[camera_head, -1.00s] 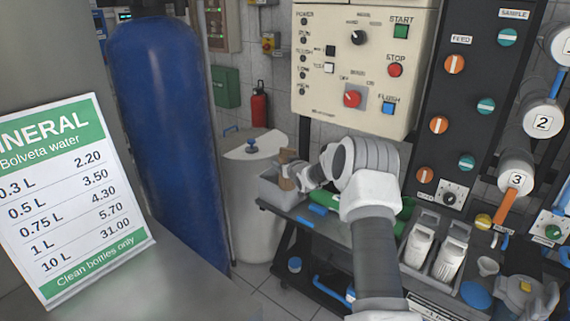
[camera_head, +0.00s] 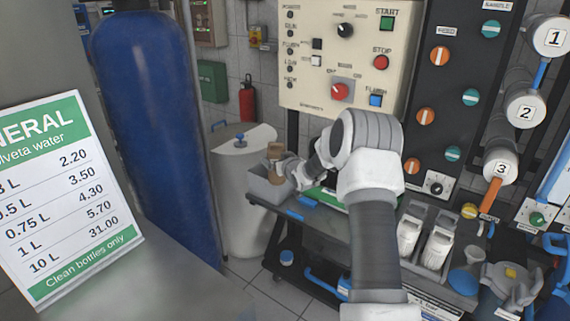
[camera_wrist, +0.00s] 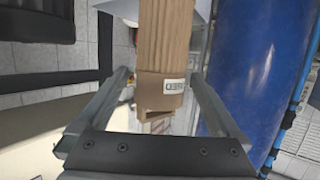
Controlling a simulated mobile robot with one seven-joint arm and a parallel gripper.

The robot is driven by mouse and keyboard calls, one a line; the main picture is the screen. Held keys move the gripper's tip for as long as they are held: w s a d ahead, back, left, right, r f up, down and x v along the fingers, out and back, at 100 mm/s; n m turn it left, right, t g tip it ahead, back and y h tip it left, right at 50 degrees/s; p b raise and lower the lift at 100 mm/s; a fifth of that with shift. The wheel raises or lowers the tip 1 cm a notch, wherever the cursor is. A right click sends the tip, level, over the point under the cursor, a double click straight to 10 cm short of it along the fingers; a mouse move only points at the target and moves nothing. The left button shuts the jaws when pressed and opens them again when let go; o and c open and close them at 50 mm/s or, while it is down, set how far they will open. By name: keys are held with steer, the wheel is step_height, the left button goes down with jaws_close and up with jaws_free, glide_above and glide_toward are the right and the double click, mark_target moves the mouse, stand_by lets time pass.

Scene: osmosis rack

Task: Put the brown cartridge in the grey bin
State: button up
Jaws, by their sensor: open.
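The brown cartridge (camera_head: 275,153) shows upright at the grey bin (camera_head: 264,190), its top above the rim. Whether its lower end touches the bin floor is hidden. In the wrist view the ribbed brown cartridge (camera_wrist: 166,40) with a white label lies between the spread fingers of my gripper (camera_wrist: 158,82). A gap shows on each side of it, so the jaws are open around it and not clamped. In the head view my gripper (camera_head: 289,171) is at the right side of the cartridge, over the bin's right part, and its fingers are small and partly hidden.
The bin stands on the left end of a dark bench (camera_head: 325,228). A tall blue tank (camera_head: 155,130) and a pale round tank (camera_head: 243,195) stand to the left. White cartridges (camera_head: 437,247) are on the bench at right. A price sign (camera_head: 62,200) is in the foreground.

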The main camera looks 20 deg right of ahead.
steer(key=s+a+r+g+h, duration=0.1)
steer(key=s+a+r+g, duration=0.15)
steer(key=s+r, duration=0.4)
steer(key=s+a+r+g, duration=0.1)
steer(key=s+a+r, duration=0.25)
steer(key=s, duration=0.65)
steer(key=s+a+r+g+h, duration=0.1)
steer(key=s+a+r, duration=0.2)
steer(key=s+r, duration=0.4)
steer(key=s+a+f+g+y, duration=0.1)
steer(key=s+a+g, duration=0.15)
steer(key=s, duration=1.15)
steer(key=s+a+g+y, duration=0.15)
steer(key=s+a, duration=0.25)
steer(key=s, duration=1)
step_height(320, 180, up, 6)
steer(key=p, duration=0.6)
steer(key=shift+a, duration=0.15)
steer(key=shift+w+r+g+h, duration=0.15)
steer(key=shift+g+h, duration=0.1)
